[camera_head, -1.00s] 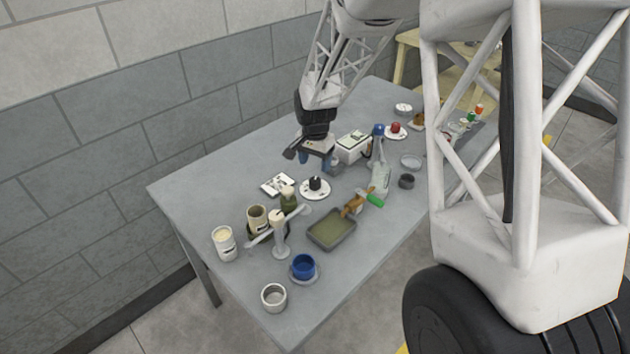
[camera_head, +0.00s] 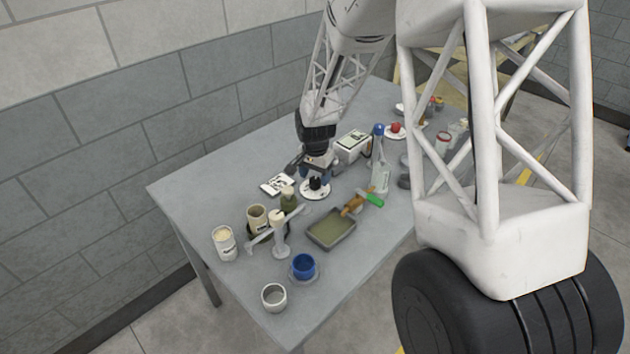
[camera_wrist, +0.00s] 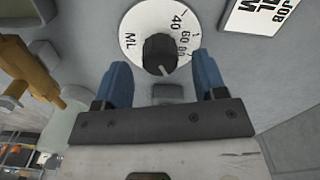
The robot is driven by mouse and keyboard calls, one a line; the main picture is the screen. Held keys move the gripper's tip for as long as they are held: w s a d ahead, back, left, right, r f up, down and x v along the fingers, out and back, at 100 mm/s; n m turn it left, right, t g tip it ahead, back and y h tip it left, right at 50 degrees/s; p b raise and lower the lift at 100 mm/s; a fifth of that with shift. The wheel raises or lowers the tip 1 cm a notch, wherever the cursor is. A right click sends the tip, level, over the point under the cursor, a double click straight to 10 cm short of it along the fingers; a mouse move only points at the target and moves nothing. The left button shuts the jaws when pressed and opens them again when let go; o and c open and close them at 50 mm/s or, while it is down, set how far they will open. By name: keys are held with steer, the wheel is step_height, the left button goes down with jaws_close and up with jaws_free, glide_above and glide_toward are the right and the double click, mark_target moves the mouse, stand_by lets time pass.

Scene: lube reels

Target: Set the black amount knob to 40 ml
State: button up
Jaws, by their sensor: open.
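The black amount knob (camera_head: 315,183) sits on a round white dial (camera_head: 314,194) near the middle of the table. In the wrist view the knob (camera_wrist: 159,52) has a pale pointer mark at its lower edge, aimed down and slightly right. The dial face (camera_wrist: 140,22) shows "ML", "40" at the upper right and "60" at the right, with another number partly hidden below it. The pointer is not at the 40. My gripper (camera_wrist: 163,60) is open, its two blue fingers on either side of the knob with gaps showing. Whether they are at knob height is unclear.
A printed job card (camera_wrist: 262,10) lies beside the dial. A white box (camera_head: 352,145) and a blue-capped bottle (camera_head: 381,175) stand behind and right. A tray (camera_head: 331,229), a brown tool with a green end (camera_head: 365,201) and several cups surround the front.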

steer(key=shift+f, duration=1.25)
steer(key=c, duration=0.9)
